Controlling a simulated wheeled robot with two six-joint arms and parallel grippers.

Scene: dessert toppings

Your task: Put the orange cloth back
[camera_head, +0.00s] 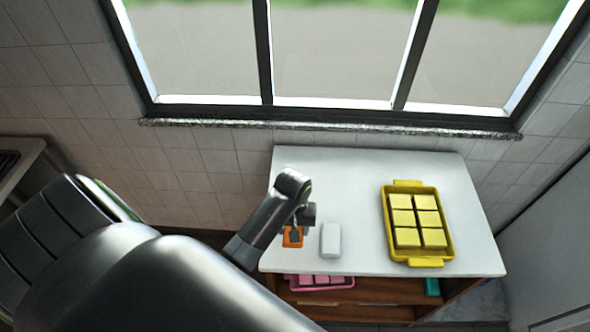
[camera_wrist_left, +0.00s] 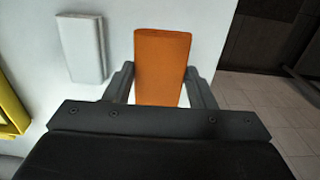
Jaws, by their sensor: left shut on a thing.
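The orange cloth (camera_head: 292,240) is a small folded block near the left front edge of the white table (camera_head: 330,180). My left gripper (camera_head: 296,232) is over it, and part of the cloth is hidden behind the gripper. In the left wrist view the orange cloth (camera_wrist_left: 161,68) stands between the two fingers of my left gripper (camera_wrist_left: 160,85), which is shut on it. I cannot tell whether the cloth touches the tabletop. My right gripper is in neither view.
A white block (camera_head: 331,240) lies just right of the orange cloth. A yellow tray (camera_head: 448,240) with several yellow squares stands on the table's right side. On the shelf below are a pink tray (camera_head: 322,287) and a teal item (camera_head: 432,287). The table's back middle is clear.

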